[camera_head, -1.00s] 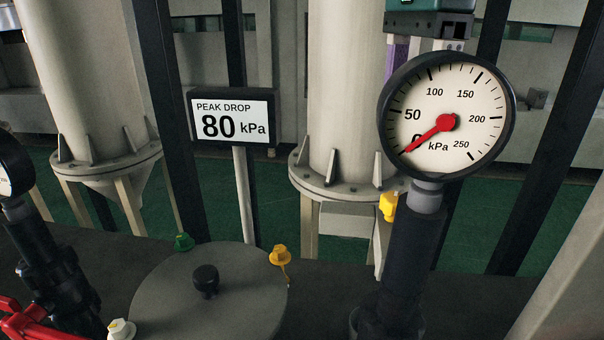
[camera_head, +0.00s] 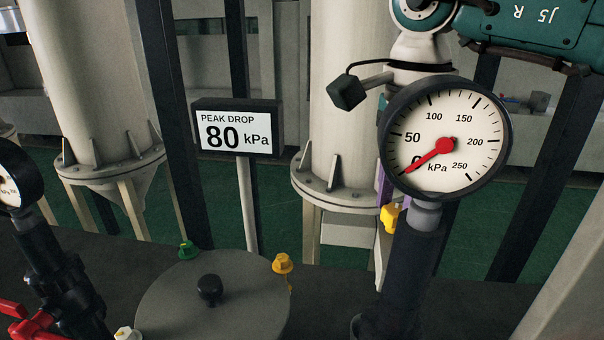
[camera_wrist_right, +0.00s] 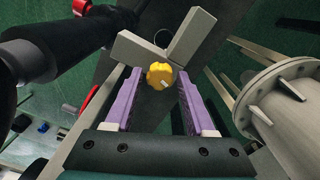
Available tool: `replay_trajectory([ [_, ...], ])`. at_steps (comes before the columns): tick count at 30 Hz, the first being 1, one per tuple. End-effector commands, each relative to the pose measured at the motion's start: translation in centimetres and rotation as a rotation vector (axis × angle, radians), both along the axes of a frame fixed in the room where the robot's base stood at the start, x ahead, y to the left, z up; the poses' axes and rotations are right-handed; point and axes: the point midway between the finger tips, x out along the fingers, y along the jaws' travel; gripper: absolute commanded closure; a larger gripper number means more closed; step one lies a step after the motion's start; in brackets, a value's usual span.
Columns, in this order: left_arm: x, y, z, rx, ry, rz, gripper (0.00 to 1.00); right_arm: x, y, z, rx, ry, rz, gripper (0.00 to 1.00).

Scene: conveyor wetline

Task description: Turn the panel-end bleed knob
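A yellow knob (camera_head: 389,217) sits on a pale post just left of the gauge's neck in the head view. In the right wrist view the yellow knob (camera_wrist_right: 159,76) shows a pale mark on its face. My right gripper (camera_wrist_right: 160,80) is open, its two purple fingers apart on either side of the knob in that picture. I cannot tell how far the fingertips are from it in depth. In the head view only a sliver of purple finger (camera_head: 382,185) shows above the knob; the gauge hides much of the gripper. My left gripper is not in view.
A large round gauge (camera_head: 446,138), needle near 0, stands close to my right arm. A display (camera_head: 236,129) reads PEAK DROP 80 kPa. A round grey lid (camera_head: 225,300) has green (camera_head: 188,250), yellow (camera_head: 283,263) and white (camera_head: 127,333) fittings around it. A pale column's flange (camera_wrist_right: 285,105) stands right of my gripper.

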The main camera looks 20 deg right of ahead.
Motion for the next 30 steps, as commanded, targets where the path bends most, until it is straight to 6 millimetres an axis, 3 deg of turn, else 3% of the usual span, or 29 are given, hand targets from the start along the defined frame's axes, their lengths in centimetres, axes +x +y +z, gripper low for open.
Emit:
replay_trajectory([
  [2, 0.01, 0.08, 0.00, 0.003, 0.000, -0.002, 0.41, 0.01, -0.01, 0.02, 0.000, 0.000, 0.000, 0.55],
  [14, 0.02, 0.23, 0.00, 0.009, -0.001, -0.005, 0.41, 0.01, -0.01, 0.05, 0.000, 0.000, 0.000, 1.00],
  [30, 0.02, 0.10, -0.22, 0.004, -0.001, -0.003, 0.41, 0.04, -0.05, 0.05, 0.000, -0.001, -0.088, 1.00],
])
